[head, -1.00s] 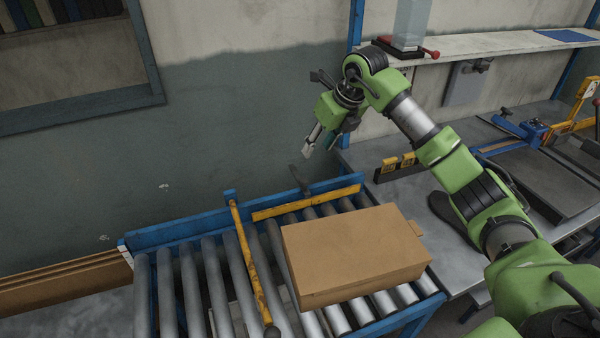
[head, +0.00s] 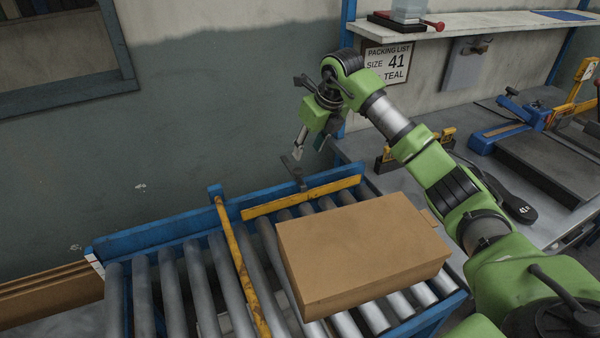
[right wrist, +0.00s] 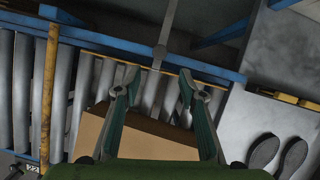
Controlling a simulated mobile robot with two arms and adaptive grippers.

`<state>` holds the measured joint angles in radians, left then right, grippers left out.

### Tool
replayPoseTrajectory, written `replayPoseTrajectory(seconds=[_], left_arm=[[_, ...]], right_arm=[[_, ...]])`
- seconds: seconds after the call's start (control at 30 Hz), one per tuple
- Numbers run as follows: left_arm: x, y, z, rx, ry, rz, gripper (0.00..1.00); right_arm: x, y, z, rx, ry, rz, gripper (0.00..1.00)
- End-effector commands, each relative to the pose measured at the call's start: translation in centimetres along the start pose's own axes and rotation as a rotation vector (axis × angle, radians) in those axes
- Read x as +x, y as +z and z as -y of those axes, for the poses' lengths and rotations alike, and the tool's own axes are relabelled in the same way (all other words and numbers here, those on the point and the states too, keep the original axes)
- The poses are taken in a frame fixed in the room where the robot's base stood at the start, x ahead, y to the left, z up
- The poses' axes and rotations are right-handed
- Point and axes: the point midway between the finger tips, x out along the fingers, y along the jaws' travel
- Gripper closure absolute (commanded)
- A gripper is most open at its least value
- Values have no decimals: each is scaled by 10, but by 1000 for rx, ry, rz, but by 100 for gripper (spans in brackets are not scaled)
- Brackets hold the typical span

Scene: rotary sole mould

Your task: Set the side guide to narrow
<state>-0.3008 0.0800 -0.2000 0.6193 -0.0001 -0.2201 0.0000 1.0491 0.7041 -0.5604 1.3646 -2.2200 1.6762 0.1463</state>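The side guide (head: 302,197) is a yellow bar along the back blue rail of the roller conveyor. A dark lever (head: 293,172) rises behind it; in the right wrist view the lever (right wrist: 163,40) stands beyond my fingertips. My right gripper (head: 309,148) hangs just above the lever, fingers pointing down. In the right wrist view its two fingers (right wrist: 157,84) are spread apart with nothing between them. I cannot tell whether it touches the lever; it looks apart. My left gripper is not in view.
A cardboard box (head: 360,250) lies on the rollers (head: 172,285) in front of the guide. Another yellow bar (head: 243,265) crosses the rollers at its left. A packing list sign (head: 388,64) hangs behind my right arm. A grey bench (head: 470,160) with shoe soles stands at right.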

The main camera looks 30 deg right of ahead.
Motion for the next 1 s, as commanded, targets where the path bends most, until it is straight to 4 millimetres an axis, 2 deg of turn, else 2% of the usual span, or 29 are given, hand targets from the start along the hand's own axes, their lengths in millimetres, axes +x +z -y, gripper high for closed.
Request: replayPoseTrajectory(seconds=[0.03, 0.1, 0.3, 0.4, 0.6, 0.9, 0.93, 1.0], left_arm=[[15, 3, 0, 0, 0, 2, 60], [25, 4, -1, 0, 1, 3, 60], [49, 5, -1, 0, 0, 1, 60], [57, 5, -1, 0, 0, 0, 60], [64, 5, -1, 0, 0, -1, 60], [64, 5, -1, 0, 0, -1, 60], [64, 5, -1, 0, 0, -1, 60], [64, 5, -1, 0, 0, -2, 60]], right_arm=[[20, -3, -1, 1, 2, -2, 62], [36, -3, -2, 1, 3, -1, 62], [72, -2, -1, 1, 2, 0, 62], [84, -2, -1, 1, 2, 1, 62], [96, 0, -1, -1, 1, 1, 62], [97, 0, 0, 0, 0, 1, 62], [97, 0, 0, 0, 0, 1, 65], [97, 0, 0, 0, 0, 1, 83]])
